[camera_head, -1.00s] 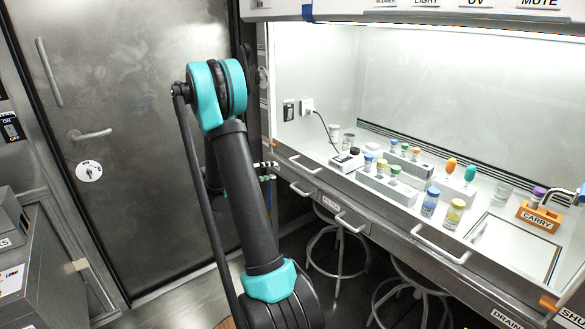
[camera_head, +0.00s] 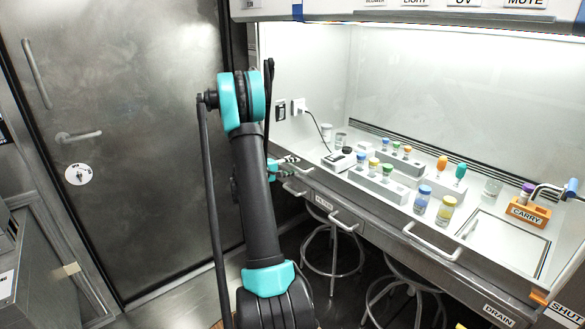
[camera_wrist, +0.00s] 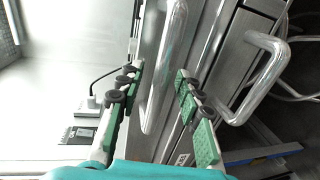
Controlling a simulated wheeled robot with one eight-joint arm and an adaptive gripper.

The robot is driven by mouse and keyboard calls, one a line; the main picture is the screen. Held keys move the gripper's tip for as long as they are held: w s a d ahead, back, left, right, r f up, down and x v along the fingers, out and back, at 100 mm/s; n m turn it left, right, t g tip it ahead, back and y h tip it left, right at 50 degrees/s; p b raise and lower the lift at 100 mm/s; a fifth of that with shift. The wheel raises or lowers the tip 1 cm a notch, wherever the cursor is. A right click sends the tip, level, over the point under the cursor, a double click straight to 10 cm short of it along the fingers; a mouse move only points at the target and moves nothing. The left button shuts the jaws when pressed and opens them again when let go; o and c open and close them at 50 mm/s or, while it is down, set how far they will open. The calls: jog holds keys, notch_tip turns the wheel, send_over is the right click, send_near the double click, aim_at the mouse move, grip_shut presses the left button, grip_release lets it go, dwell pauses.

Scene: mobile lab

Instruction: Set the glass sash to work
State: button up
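The clear glass of the sash is hard to make out. A metal rail (camera_head: 385,222) runs along the low front of the lit cabinet, with an orange tab at its right end beside a "SHUT" label (camera_head: 566,313). The rail has a bar handle at its left (camera_head: 297,186) and another at its right (camera_head: 433,245). My gripper (camera_head: 285,166) is by the left handle. In the wrist view my gripper (camera_wrist: 160,76) is open, its green-padded fingers on either side of a bar handle (camera_wrist: 152,110), with gaps visible. Contact is not visible.
Drawers with handles (camera_head: 345,222) sit under the rail, and one handle (camera_wrist: 270,75) is close right of my fingers. Stools (camera_head: 333,258) stand below. Vials, racks and an orange "CARRY" holder (camera_head: 528,212) stand inside the cabinet. A metal door (camera_head: 125,150) is at left.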

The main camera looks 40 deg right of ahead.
grip_shut()
dwell(0.4)
jog(key=shift+r, duration=0.1)
notch_tip(320, 180, up, 20)
dwell(0.5)
grip_release()
